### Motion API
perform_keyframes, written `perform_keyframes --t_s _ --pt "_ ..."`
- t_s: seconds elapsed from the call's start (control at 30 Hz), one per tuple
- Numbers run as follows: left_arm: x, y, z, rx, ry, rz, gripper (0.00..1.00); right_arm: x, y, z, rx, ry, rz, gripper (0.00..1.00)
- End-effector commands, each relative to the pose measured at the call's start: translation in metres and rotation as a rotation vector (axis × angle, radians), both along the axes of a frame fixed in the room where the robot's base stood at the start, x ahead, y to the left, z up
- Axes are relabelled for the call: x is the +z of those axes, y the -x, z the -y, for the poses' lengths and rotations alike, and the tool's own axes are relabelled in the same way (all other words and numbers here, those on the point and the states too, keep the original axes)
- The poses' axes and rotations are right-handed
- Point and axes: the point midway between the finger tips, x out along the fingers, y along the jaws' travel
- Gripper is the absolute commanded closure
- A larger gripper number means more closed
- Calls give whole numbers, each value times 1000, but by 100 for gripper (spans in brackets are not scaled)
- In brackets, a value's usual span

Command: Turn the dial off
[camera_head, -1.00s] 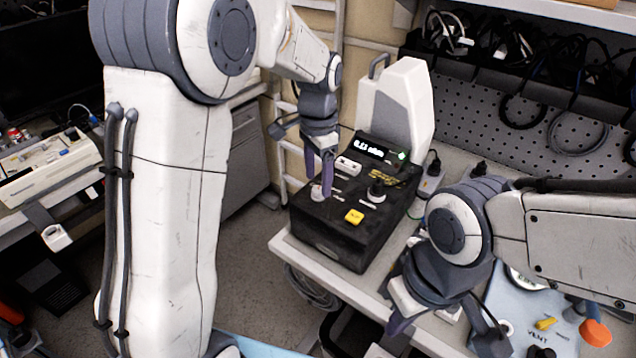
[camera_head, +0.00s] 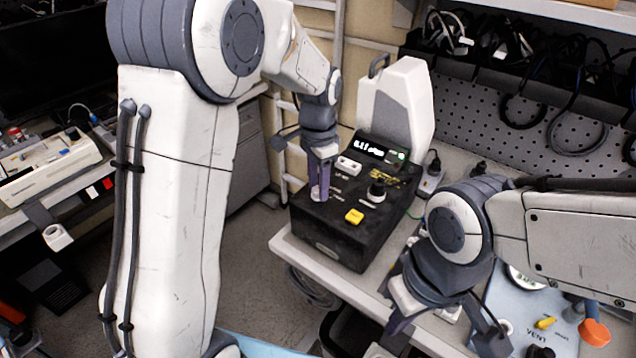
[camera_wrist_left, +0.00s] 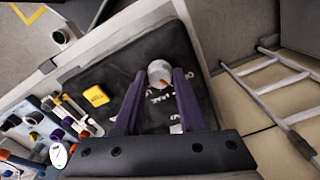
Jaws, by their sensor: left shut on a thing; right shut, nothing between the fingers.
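A black infusion pump box (camera_head: 335,235) stands on the bench with a lit display (camera_head: 380,150) at its back edge. A pale round dial with a red mark (camera_wrist_left: 159,72) is on its top face. My left gripper (camera_head: 320,193) points down at the box's left side. In the left wrist view its two purple fingertips (camera_wrist_left: 158,76) are on either side of the dial, shut on it. In the head view the gripper mostly hides the dial. My right gripper (camera_head: 399,327) is shut and empty at the lower right, apart from the box.
A yellow button (camera_head: 354,216), a dark knob (camera_head: 377,192) and a white switch (camera_head: 348,166) are also on the box. A white-grey device (camera_head: 395,105) stands behind it. A blue panel with an orange knob (camera_head: 594,333) lies at lower right.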

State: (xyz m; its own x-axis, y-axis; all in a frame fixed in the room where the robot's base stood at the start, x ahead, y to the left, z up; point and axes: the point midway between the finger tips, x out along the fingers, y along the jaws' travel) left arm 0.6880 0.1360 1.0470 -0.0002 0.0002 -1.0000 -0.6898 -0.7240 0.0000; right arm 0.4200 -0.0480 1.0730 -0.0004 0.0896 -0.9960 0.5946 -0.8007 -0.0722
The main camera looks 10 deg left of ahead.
Motion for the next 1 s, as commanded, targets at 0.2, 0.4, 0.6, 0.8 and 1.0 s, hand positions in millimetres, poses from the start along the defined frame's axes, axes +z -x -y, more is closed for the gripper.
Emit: perform_keyframes --t_s 0.2,0.4,0.6,0.8,1.0 --pt "2 0 0 98 0 0 100 7 0 0 0 0 0 100" --pt "2 0 0 254 0 -1 100 15 0 0 0 0 0 100" --pt "2 0 0 427 0 0 100 22 0 0 0 0 0 100" --pt "2 -1 0 580 1 2 100 27 0 0 0 0 0 100" --pt "1 -1 0 693 1 2 100 31 0 0 0 0 0 100"
